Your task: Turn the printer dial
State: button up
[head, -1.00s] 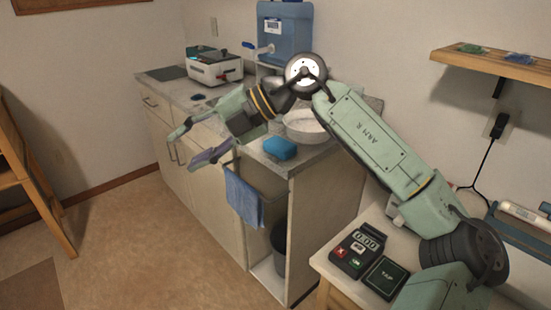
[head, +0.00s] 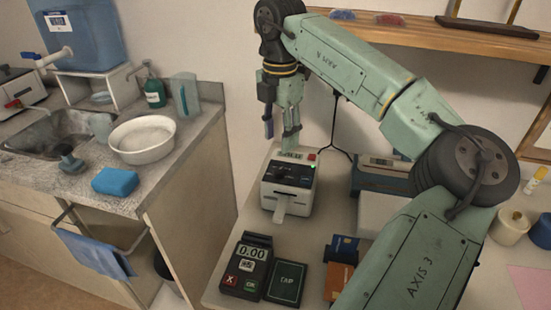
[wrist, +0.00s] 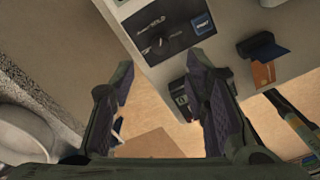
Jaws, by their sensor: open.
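The printer (head: 288,188) is a small white box with a dark front panel, standing on the right-hand table with a paper strip sticking out of its front. In the wrist view its black panel (wrist: 180,22) shows the dark round dial (wrist: 157,44) near the panel's left part. My gripper (head: 280,133) hangs above the back of the printer, pointing down.
A card terminal (head: 246,268) and a TAP pad (head: 287,281) stand in front of the printer, with a card holder (head: 341,270) to their right. A shelf (head: 440,35) runs behind my arm. A sink counter (head: 190,150) lies left, across a gap.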

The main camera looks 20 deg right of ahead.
aim_at(279, 169)
notch_tip(279, 169, down, 9)
jog(key=shift+s+f+p, duration=0.1)
jog(key=shift+p, duration=1)
jog(key=shift+c, duration=0.2)
jog(key=shift+a, duration=0.1)
grip_shut()
